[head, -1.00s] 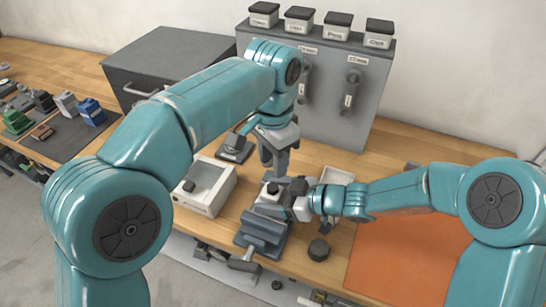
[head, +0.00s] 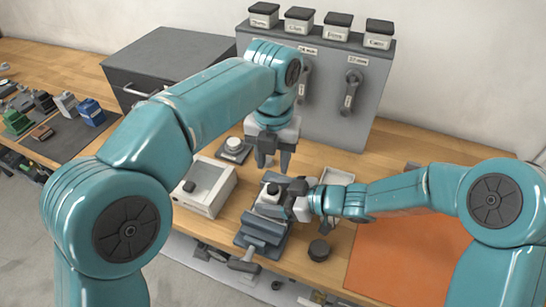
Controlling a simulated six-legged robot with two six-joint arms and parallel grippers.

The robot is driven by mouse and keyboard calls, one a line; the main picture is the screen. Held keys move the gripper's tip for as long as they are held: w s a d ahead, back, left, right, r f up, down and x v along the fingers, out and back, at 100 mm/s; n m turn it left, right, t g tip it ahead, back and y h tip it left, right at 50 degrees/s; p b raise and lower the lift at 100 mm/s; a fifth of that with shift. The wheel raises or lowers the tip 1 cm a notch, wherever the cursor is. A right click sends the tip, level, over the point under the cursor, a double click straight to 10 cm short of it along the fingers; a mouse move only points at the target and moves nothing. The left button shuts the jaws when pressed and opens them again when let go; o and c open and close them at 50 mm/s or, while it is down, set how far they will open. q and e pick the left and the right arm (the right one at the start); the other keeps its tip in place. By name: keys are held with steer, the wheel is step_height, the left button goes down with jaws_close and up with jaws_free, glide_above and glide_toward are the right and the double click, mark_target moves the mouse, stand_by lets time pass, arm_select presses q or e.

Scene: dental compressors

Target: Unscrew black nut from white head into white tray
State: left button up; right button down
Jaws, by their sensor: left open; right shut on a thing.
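The white head (head: 268,198) sits at the grey vise (head: 262,228) at the front middle of the bench. A black nut (head: 273,188) shows on its top. My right gripper (head: 288,202) reaches in from the right and is shut on the white head's side; its fingertips are partly hidden. My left gripper (head: 273,164) points down with its two fingers apart, empty, above and behind the head. A white tray (head: 338,176) lies behind my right wrist, partly hidden. A white open box (head: 207,207) with a dark piece inside stands left of the vise.
A grey cabinet (head: 335,105) with lidded jars on top stands at the back. A dark round puck (head: 319,250) lies right of the vise. An orange mat (head: 405,255) covers the right front. A small scale-like device (head: 234,149) sits behind the white box.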

mark_target(273, 187)
arm_select(q)
steer(key=shift+m, duration=0.5)
arm_select(e)
steer(key=shift+s+f, duration=0.1)
arm_select(q)
steer(key=shift+f, duration=0.2)
step_height(273, 187, down, 8)
steer(key=shift+r, duration=0.15)
